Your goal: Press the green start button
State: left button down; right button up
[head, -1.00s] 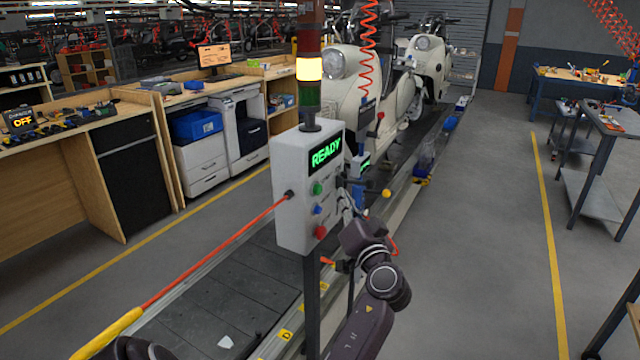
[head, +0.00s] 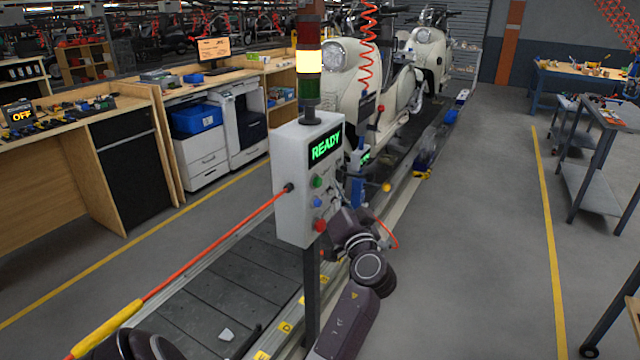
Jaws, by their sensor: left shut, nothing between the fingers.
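The green start button (head: 317,182) is the top one of three buttons on the front of a light grey control box (head: 291,185). Above it, a screen (head: 325,147) reads READY in green. A blue button (head: 317,203) and a red button (head: 319,225) sit below it. I cannot tell whether the fingertips touch the box; the green button is in clear view.
A signal tower (head: 309,62) with a lit yellow section stands on the box. An orange cable with a yellow sleeve (head: 107,328) runs to its left side. Behind are the slat conveyor (head: 215,300) and cream scooters (head: 345,90).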

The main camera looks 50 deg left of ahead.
pick_arm(q)
jog(key=shift+a, duration=0.15)
dwell(0.7)
jog(key=shift+s+a, duration=0.15)
jog(key=shift+a, duration=0.15)
